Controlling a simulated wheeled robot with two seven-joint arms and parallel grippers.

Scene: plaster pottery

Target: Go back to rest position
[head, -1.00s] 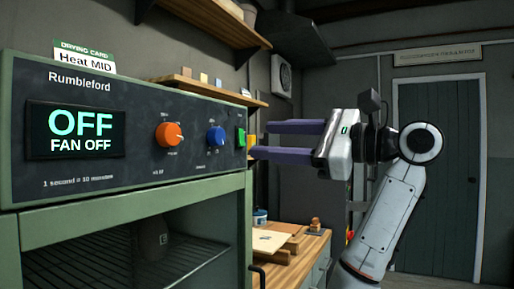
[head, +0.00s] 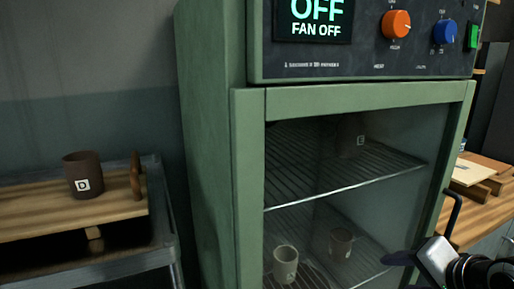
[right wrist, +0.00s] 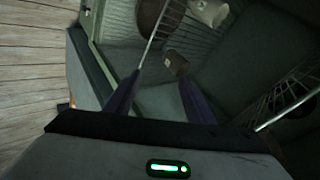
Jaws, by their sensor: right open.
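My right gripper (head: 400,258) is at the lower right in the head view, beside the lower front of the green drying cabinet (head: 250,140). In the right wrist view its two purple fingers (right wrist: 160,78) are apart with nothing between them. The cabinet display reads OFF, FAN OFF. My left gripper is not in view.
A dark pot marked E (head: 350,138) is on the upper wire rack. A cream mug (head: 285,264) and a brown mug (head: 341,244) are on the lower rack. A brown cup marked D (head: 83,174) stands on a wooden board at left. A wooden bench (head: 480,218) is at right.

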